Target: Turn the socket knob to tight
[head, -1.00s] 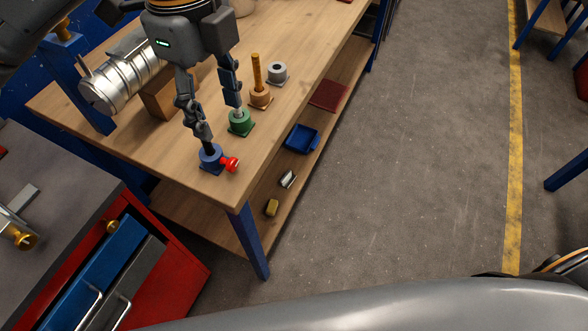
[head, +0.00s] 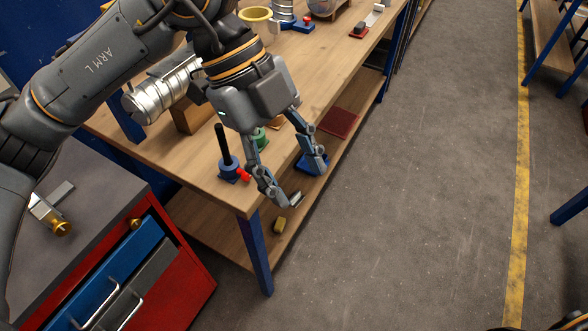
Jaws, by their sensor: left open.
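The blue socket (head: 230,174) stands near the front corner of the wooden workbench, with a black rod (head: 222,146) upright in it. Its red knob (head: 243,175) sticks out on the right side. My left gripper (head: 299,188) is open and empty, with its fingers spread and pointing down. In the picture it is to the right of the knob, past the bench edge. The nearer finger is close to the knob in the picture; I see no clear contact. My right gripper is not in view.
A green socket (head: 260,137) behind is partly hidden by my gripper. A silver spiral duct (head: 163,91) lies at the bench's left. The lower shelf holds a blue tray (head: 312,164) and a yellow block (head: 279,225). The floor (head: 430,190) to the right is clear.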

